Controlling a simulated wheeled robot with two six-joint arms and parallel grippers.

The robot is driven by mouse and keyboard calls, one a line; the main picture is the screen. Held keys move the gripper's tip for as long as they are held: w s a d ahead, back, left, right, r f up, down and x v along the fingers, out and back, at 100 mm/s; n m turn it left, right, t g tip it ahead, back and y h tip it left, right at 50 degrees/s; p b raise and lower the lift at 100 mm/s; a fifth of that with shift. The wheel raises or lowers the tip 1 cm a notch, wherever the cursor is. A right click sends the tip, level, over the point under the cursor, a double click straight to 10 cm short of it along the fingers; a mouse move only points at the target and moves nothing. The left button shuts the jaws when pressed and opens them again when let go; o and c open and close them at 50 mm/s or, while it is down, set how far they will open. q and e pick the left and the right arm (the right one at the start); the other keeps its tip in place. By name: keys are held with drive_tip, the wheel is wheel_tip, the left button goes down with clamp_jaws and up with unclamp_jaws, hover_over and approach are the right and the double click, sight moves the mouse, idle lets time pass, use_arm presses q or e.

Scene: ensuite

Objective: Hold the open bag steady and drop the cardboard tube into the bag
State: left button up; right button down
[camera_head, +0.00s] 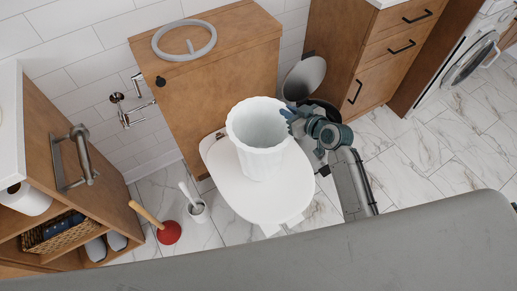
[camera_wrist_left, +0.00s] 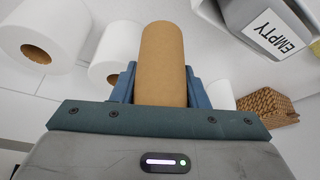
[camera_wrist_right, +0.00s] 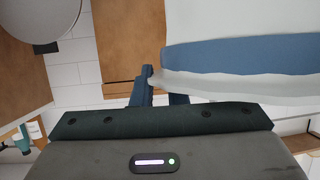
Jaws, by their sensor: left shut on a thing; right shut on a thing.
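The open white bag (camera_head: 258,158) stands upright on the closed toilet lid (camera_head: 278,205), and its mouth faces up. My right gripper (camera_head: 291,118) is at the right side of its rim. In the right wrist view, the fingers (camera_wrist_right: 160,88) are shut on the rim of the bag (camera_wrist_right: 240,88), and a blue area shows beyond the edge. In the left wrist view, my left gripper (camera_wrist_left: 160,88) is shut on the brown cardboard tube (camera_wrist_left: 162,55), which stands out beyond the fingers. My left gripper and the tube are outside the head view.
White paper rolls (camera_wrist_left: 110,52), a wicker basket (camera_wrist_left: 264,106) and a grey box marked EMPTY (camera_wrist_left: 268,30) are near my left gripper. A plunger (camera_head: 168,232) and a toilet brush (camera_head: 197,210) stand left of the toilet. A pedal bin (camera_head: 304,78) stands behind, right.

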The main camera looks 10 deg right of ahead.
drive_tip(key=shift+s+f, duration=0.1)
drive_tip(key=shift+f, duration=0.1)
drive_tip(key=c, duration=1.4)
unclamp_jaws()
drive_tip(key=shift+o, duration=0.2)
drive_tip(key=shift+r, duration=0.1)
drive_tip(key=v, duration=1.1)
drive_tip(key=shift+s+r, duration=0.25)
drive_tip(key=shift+s, duration=0.05)
drive_tip(key=shift+d, duration=0.15)
